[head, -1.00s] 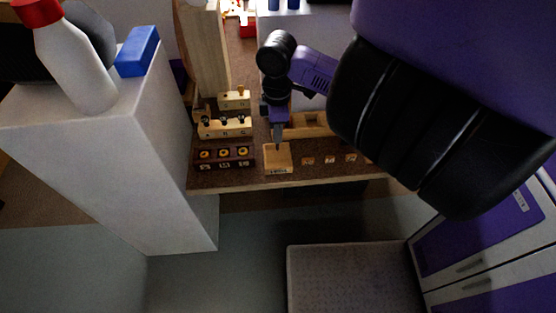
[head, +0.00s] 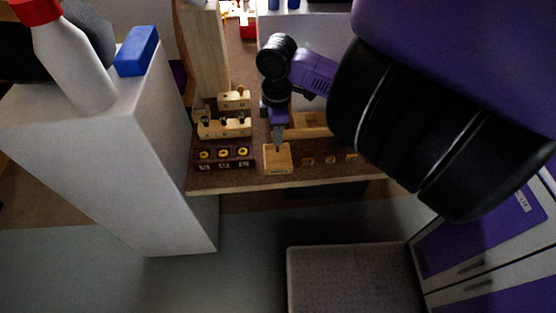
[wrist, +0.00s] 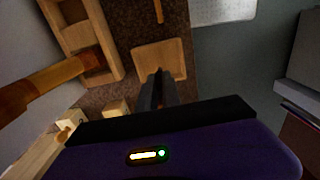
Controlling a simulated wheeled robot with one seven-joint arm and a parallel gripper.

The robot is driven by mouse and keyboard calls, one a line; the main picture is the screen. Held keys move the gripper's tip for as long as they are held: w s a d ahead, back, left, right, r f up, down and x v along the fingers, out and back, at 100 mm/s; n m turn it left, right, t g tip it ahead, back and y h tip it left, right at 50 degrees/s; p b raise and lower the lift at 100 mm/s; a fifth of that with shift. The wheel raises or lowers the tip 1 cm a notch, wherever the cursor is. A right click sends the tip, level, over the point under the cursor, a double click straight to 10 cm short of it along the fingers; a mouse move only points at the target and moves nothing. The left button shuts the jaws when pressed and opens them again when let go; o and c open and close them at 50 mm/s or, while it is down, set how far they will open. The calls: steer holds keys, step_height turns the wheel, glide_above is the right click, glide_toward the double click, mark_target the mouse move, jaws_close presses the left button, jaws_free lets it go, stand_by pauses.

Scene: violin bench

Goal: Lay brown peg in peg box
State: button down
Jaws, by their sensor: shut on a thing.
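The peg box (head: 277,168) is a small, square, light-wood box with a label on its front, near the bench's front edge. It also shows in the wrist view (wrist: 172,60) as a shallow tray just beyond my fingertips. My gripper (head: 278,145) points down over the back part of the box. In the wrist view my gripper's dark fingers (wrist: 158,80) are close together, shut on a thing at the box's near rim. The brown peg is too small and hidden by the fingers to make out clearly.
A dark block with yellow rings (head: 222,157) stands left of the box, and a peg rack (head: 225,128) behind it. A compartment tray (head: 310,124) lies behind right. Small labelled pieces (head: 308,161) lie to the right. A white cabinet (head: 130,160) stands left of the bench.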

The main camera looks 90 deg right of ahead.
steer(key=shift+f+b, duration=1.8)
steer(key=shift+f, duration=0.35)
stand_by(0.9)
steer(key=c, duration=1.5)
jaws_free()
steer(key=shift+o, duration=0.2)
steer(key=shift+r, duration=0.1)
step_height(320, 180, up, 8)
steer(key=shift+f+p, duration=0.15)
steer(key=shift+p, duration=0.15)
